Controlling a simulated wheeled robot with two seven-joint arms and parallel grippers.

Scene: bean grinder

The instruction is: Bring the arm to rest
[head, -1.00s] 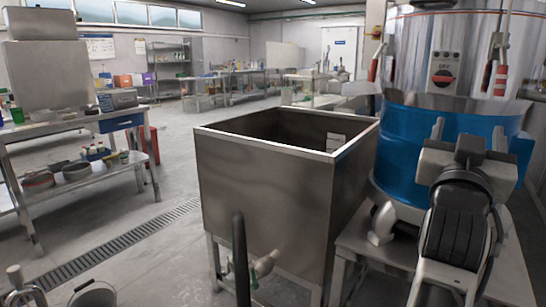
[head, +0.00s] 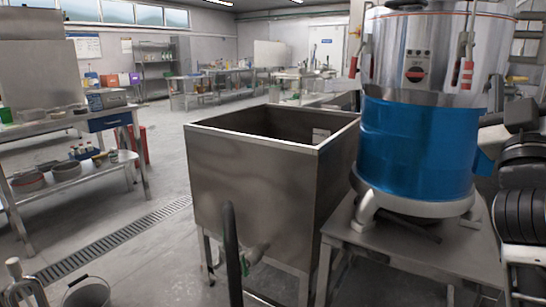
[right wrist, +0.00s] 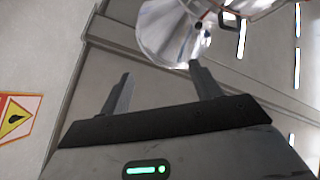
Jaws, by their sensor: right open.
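My right arm (head: 522,195) is at the right edge of the head view, beside the blue and steel grinder machine (head: 415,150). Its gripper is not clearly visible there. In the right wrist view my right gripper (right wrist: 161,72) is open, its two fingers apart with nothing between them. A shiny steel cone-shaped part (right wrist: 172,35) shows beyond the fingertips, apart from them as far as I can tell.
A deep open steel tank (head: 265,185) stands left of the machine, which sits on a steel stand (head: 440,255). A bucket (head: 87,293) is at the lower left. A steel workbench (head: 75,125) is at the left. The floor between bench and tank is clear, with a drain grate (head: 120,243).

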